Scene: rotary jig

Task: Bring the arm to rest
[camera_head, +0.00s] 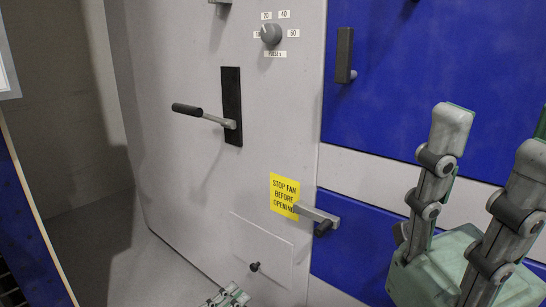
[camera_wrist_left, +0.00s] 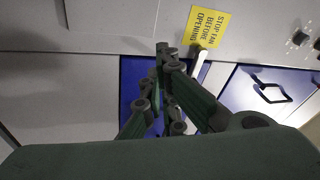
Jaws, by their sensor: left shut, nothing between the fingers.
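My left gripper (camera_head: 228,297) shows only as grey-green finger parts at the bottom edge of the head view. In the left wrist view my left gripper (camera_wrist_left: 163,55) has its fingers drawn together, with nothing seen between them. It points at the machine front, by the lower blue door (camera_wrist_left: 136,85). The door's metal handle (camera_wrist_left: 202,66) lies just right of the fingertips in that view; whether they touch it I cannot tell. My right gripper (camera_head: 488,130) stands at the right of the head view, fingers up and wide apart, empty.
The grey machine front has a black-gripped lever (camera_head: 204,115), a dial (camera_head: 271,34), a yellow sign (camera_head: 284,195) and a small panel with a knob (camera_head: 255,267). The lower door handle (camera_head: 318,216) juts out. An upper blue door (camera_head: 430,70) is shut.

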